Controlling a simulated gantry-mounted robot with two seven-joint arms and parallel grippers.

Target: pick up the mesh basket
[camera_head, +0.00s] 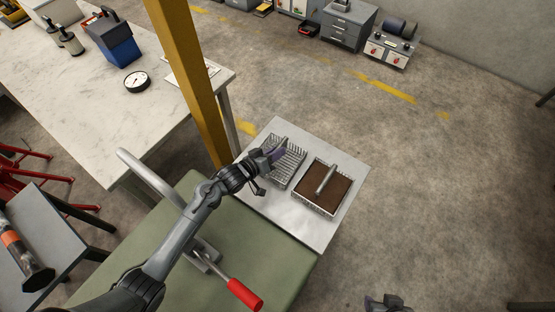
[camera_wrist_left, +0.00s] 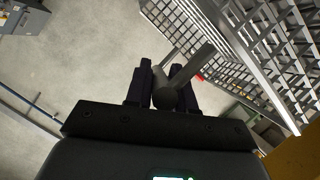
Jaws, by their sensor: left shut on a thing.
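The mesh basket (camera_head: 288,168) is a grey wire basket over the left part of a pale metal plate (camera_head: 262,205). My left gripper (camera_head: 276,154) reaches it from the left. In the left wrist view the two dark fingers (camera_wrist_left: 166,88) are shut on its grey bar handle (camera_wrist_left: 190,72), and the wire mesh (camera_wrist_left: 262,45) fills the upper right. I cannot tell whether the basket touches the plate. My right gripper (camera_head: 387,302) shows only in part at the bottom edge, and its jaw opening is unclear.
A similar basket with brown contents (camera_head: 318,198) and a bar handle stands close on the right. A yellow post (camera_head: 187,75) rises behind my left arm. A curved grey lever with a red grip (camera_head: 245,295) stands on the green bench top (camera_head: 290,268). Open floor lies right.

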